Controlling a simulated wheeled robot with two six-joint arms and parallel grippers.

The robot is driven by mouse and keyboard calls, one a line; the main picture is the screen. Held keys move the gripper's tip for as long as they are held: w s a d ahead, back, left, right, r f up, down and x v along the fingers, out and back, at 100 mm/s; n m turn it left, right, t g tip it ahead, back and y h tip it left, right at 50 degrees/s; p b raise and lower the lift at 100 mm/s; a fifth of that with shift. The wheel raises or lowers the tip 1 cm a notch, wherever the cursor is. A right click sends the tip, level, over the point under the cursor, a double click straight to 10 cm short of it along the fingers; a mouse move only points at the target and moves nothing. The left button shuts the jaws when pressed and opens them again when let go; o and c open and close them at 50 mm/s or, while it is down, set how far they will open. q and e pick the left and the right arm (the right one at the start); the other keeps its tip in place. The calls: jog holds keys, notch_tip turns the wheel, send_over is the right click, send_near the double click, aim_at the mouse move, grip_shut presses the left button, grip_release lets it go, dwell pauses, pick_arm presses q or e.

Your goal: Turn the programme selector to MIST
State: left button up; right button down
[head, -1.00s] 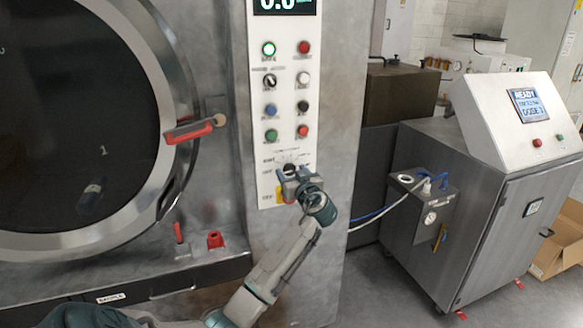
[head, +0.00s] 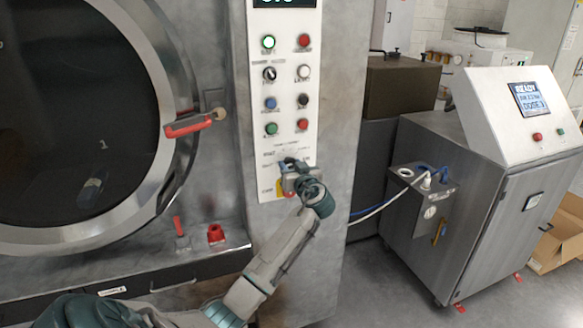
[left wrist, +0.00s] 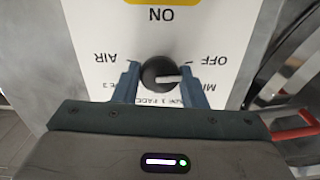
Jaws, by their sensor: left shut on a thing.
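The programme selector is a round black knob (left wrist: 161,73) with a white pointer line, low on the white control panel (head: 310,105). The left wrist view shows the panel upside down. The pointer lies nearly level towards the right, between the OFF label (left wrist: 206,60) and a partly hidden label starting "MI" (left wrist: 211,87). The AIR label (left wrist: 117,57) is on the other side. My left gripper (head: 288,165) is at the selector, its blue fingers on both sides of the knob, shut on it. In the head view the gripper hides most of the knob. My right gripper is not in view.
Lamps and buttons (head: 270,103) sit above the selector. The round door (head: 150,60) with its red handle (head: 188,126) is to the left. A red part (head: 216,233) stands on the ledge. A grey cabinet with a screen (head: 530,98) stands to the right.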

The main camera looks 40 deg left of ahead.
pick_arm(q)
jog(key=m, duration=0.3)
jog(key=shift+m+b, duration=0.3)
jog(key=shift+b, duration=0.1)
jog(key=shift+m, duration=1.6)
jog(key=o, duration=1)
jog(key=shift+d, duration=0.1)
